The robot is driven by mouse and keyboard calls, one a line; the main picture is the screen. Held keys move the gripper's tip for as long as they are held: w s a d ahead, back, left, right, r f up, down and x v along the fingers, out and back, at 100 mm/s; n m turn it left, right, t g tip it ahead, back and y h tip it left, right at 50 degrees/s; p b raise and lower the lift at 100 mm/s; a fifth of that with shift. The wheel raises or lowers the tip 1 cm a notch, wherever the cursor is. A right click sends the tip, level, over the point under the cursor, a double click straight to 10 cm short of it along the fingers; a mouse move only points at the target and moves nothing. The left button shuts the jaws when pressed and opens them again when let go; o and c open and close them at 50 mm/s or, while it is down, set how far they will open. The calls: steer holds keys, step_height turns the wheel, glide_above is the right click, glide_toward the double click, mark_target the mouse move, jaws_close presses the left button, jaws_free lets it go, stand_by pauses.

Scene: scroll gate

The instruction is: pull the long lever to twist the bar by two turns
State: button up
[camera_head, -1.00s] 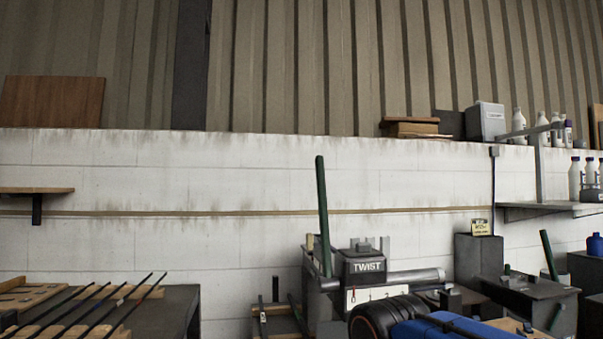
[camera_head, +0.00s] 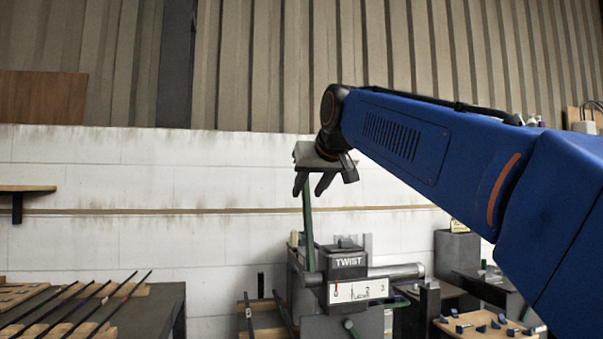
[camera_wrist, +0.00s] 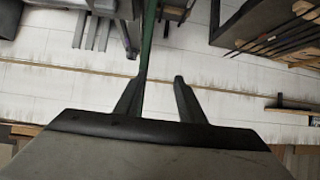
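The long green lever (camera_head: 308,225) stands nearly upright at the left side of the dark TWIST housing (camera_head: 347,263). A grey round bar (camera_head: 398,271) lies level to the right of the housing. Below the housing is a white scale plate (camera_head: 360,290) with numbers. My gripper (camera_head: 311,188) is at the lever's upper part, fingers pointing down, and hides the lever's top. In the wrist view my gripper (camera_wrist: 158,80) is open, with a clear gap between the fingers. The lever (camera_wrist: 147,40) runs close along the left finger there; I cannot tell whether they touch.
A dark table (camera_head: 150,308) with thin rods stands at the lower left. A board with small blue pieces (camera_head: 480,324) is at the lower right. A grey block (camera_head: 457,254) stands right of the bar. My blue arm covers much of the right side.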

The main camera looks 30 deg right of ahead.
steer(key=w+d+r+t+h, duration=0.15)
steer(key=d+r, duration=0.25)
steer(key=r, duration=0.8)
steer(key=x, duration=1.8)
steer(key=shift+a+m, duration=0.3)
steer(key=shift+a, duration=0.1)
steer(key=shift+w, duration=0.1)
jaws_close()
